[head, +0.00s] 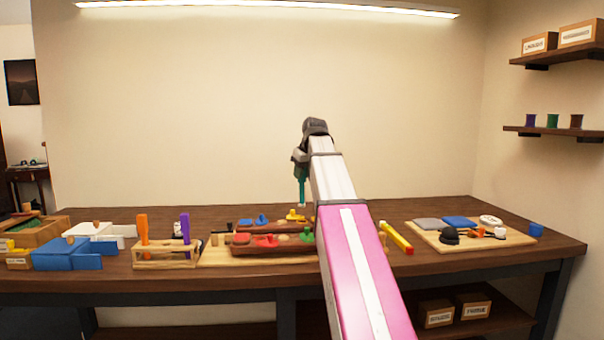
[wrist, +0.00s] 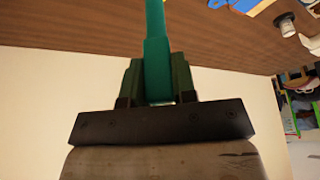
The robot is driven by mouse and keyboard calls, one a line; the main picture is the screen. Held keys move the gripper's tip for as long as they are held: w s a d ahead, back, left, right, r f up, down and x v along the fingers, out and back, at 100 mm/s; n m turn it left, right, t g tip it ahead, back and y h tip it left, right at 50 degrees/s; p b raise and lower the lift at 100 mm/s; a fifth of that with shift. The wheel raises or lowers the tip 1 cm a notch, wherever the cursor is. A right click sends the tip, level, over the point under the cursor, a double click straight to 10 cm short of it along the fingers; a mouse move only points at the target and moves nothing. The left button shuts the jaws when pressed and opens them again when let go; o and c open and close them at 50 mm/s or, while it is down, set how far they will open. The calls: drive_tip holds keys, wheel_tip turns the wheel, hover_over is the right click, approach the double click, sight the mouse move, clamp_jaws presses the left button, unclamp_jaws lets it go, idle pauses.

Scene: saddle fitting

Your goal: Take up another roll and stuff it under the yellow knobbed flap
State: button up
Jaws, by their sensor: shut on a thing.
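My gripper (head: 300,158) is raised above the middle of the bench, shut on a teal rod-like tool (head: 302,188) that hangs straight down with a pale tip. In the wrist view, the tool's teal handle (wrist: 157,68) is clamped between my two dark green fingers (wrist: 157,82). The yellow knobbed flap (head: 295,215) is at the back of the wooden fixture, below and left of the tool. Red flaps (head: 266,241), a blue flap (head: 261,219) and a green flap (head: 307,235) are near it. I cannot make out a roll for certain.
A wooden rack (head: 166,260) holds upright orange and purple tools at left. Blue and white boxes (head: 66,254) stand further left. A light board (head: 470,240) with small parts lies at right, beside a yellow-and-red bar (head: 397,238). The back of the bench is clear.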

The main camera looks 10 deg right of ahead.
sight(302, 193)
drive_tip(key=shift+f, duration=4.2)
drive_tip(key=shift+r, duration=0.15)
drive_tip(key=shift+r, duration=3.9)
